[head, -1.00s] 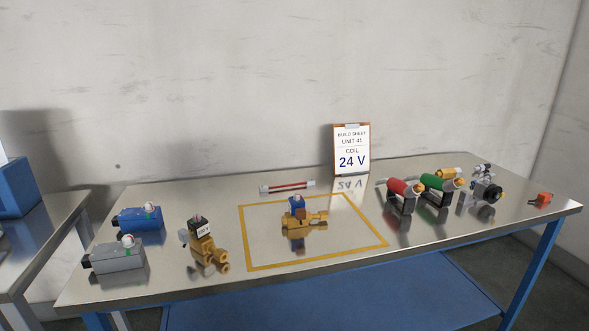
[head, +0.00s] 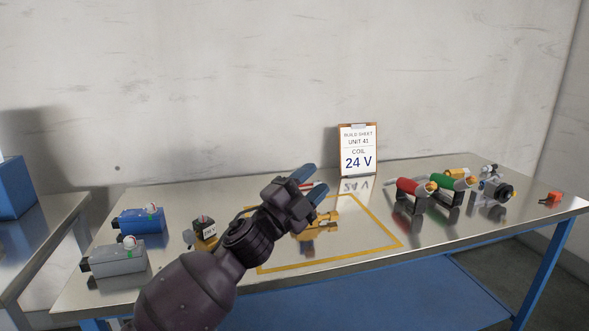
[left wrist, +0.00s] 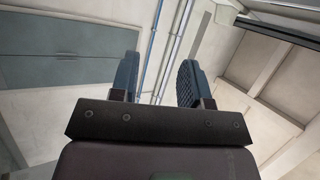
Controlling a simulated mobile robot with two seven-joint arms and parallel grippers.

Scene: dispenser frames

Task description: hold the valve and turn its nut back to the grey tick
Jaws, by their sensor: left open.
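A brass valve (head: 327,220) sits inside the yellow outline (head: 384,232) on the metal table. My left arm hides its blue top and left side in the head view. A second brass valve with a black block (head: 205,229) stands left of the outline, partly behind my arm. The nut and grey tick cannot be made out. My left gripper (head: 315,183) is open and empty, in front of the outlined valve and apparently above it. Its two fingers also show in the left wrist view (left wrist: 158,85), with only walls and ceiling behind. My right gripper is out of view.
A blue unit (head: 138,221) and a grey unit (head: 120,256) lie at the left. Red (head: 411,187) and green (head: 448,182) handled tools, a grey device (head: 495,192) and an orange piece (head: 551,198) are at the right. A 24 V build sheet (head: 358,150) stands behind.

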